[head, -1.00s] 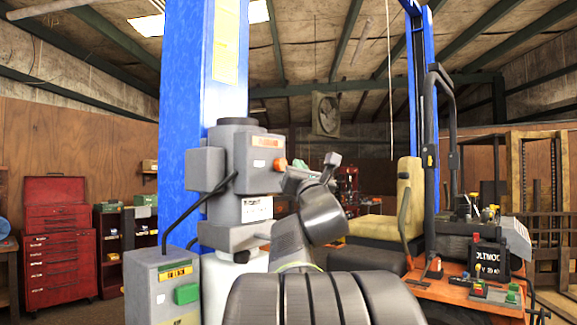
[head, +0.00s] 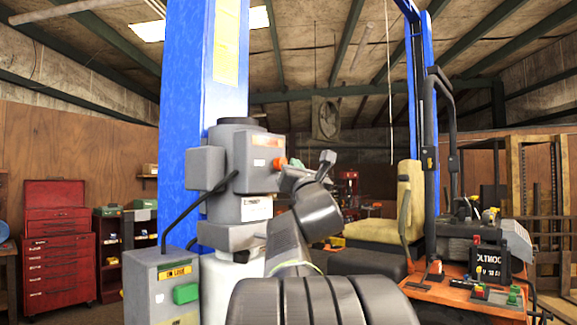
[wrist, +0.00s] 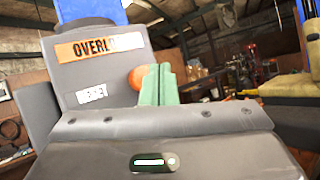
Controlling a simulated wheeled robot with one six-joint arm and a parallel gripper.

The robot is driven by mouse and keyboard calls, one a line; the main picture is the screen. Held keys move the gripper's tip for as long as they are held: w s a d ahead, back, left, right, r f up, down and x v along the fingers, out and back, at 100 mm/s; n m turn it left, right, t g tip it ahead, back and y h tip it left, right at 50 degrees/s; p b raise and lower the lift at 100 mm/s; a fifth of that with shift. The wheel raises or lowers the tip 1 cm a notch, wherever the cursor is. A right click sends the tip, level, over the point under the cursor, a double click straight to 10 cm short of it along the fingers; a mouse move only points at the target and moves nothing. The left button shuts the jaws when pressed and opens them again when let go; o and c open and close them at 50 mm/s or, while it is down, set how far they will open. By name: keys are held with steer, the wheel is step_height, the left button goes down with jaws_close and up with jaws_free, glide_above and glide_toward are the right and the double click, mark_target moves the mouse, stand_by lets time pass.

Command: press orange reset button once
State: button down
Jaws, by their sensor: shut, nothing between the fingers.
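The orange reset button (head: 280,163) sits on the right part of the face of a grey motor box (head: 258,165) on the blue lift post. The wrist view shows the round orange button (wrist: 136,78) just left of my fingertips, partly covered by them. My gripper (head: 290,171) is shut and empty, its tips pointing at the box face close to the button. In the wrist view my green fingers (wrist: 159,84) are together. I cannot tell whether the tips touch the button. An orange label (wrist: 98,47) reading "OVERLO..." is on the box, above a small white label (wrist: 92,94).
A grey control box (head: 160,285) with a green button (head: 186,293) stands at lower left. A mower with a yellow seat (head: 410,200) and orange deck is at right. A red tool chest (head: 57,240) stands far left. A black cable loops beside the post.

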steer(key=shift+w+a+b, duration=0.3)
steer(key=shift+a+b, duration=0.15)
steer(key=shift+b, duration=0.15)
stand_by(0.5)
steer(key=shift+d, duration=0.1)
steer(key=shift+s+d, duration=0.6)
steer(key=shift+d, duration=0.1)
steer(key=shift+s+d+p, duration=0.35)
steer(key=shift+s+d, duration=0.4)
steer(key=shift+d, duration=0.3)
steer(key=shift+s+d+p, duration=0.35)
steer(key=shift+s+d, duration=0.4)
steer(key=shift+d, duration=0.25)
steer(key=shift+w+a, duration=0.1)
steer(key=a+p, duration=0.1)
steer(key=w+a, duration=0.1)
steer(key=w+a+p, duration=0.1)
steer(key=shift+w+a+r+p, duration=0.2)
steer(key=shift+r+p, duration=0.1)
